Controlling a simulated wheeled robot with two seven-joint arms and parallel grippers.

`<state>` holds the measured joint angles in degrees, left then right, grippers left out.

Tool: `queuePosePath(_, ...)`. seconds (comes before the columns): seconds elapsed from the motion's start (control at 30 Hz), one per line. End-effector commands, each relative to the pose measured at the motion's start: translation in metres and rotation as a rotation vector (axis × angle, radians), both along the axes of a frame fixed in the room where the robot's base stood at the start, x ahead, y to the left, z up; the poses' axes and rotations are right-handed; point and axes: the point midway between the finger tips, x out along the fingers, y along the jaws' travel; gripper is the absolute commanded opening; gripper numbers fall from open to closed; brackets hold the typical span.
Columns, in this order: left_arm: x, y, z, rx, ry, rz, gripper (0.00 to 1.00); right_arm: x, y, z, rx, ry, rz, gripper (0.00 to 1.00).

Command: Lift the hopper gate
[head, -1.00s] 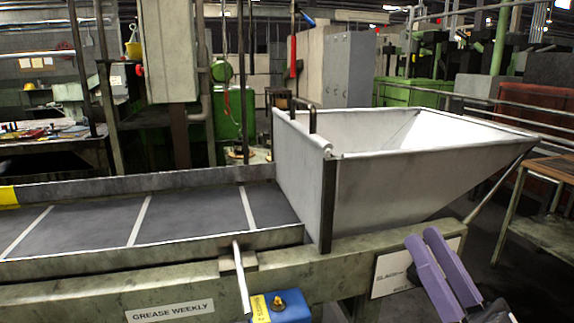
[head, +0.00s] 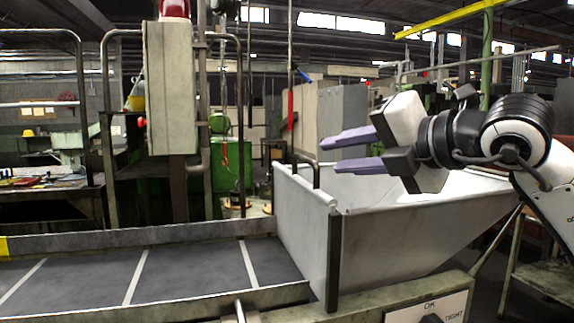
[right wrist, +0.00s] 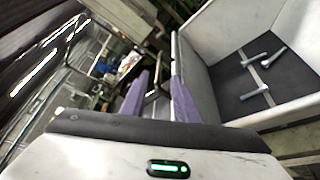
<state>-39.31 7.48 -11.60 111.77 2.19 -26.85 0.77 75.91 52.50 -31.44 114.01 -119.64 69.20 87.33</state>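The hopper gate (head: 303,220) is a grey plate closing the left end of the pale hopper (head: 400,240). A dark U-shaped handle (head: 317,174) stands on the gate's top edge. My right gripper (head: 330,155) has purple fingers, spread apart and pointing left, just right of the handle and above the hopper. In the right wrist view its fingers (right wrist: 155,95) are also apart; a dark bar shows between them, but I cannot tell whether it lies within their grasp. The gate looks down on the conveyor. My left gripper is not in view.
A dark conveyor (head: 190,270) with pale cross strips runs left from the gate. Several bolts (right wrist: 258,90) lie on the hopper's dark floor in the right wrist view. A grey post box (head: 170,90) stands behind the conveyor. The air above the conveyor is clear.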

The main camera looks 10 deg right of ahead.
Motion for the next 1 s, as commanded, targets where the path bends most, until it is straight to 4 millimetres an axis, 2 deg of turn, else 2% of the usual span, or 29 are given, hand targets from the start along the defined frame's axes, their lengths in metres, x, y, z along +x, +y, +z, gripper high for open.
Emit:
queuePosePath(0.53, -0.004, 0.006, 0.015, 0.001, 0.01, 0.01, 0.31, 0.079, 0.033, -0.016, -0.002, 0.001, 0.001, 0.28)
queuePosePath(0.7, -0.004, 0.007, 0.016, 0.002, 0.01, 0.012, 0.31, 0.09, 0.038, -0.02, -0.003, -0.001, 0.001, 0.28)
queuePosePath(1.0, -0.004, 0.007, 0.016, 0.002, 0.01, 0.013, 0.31, 0.092, 0.038, -0.021, -0.002, -0.002, 0.001, 0.26)
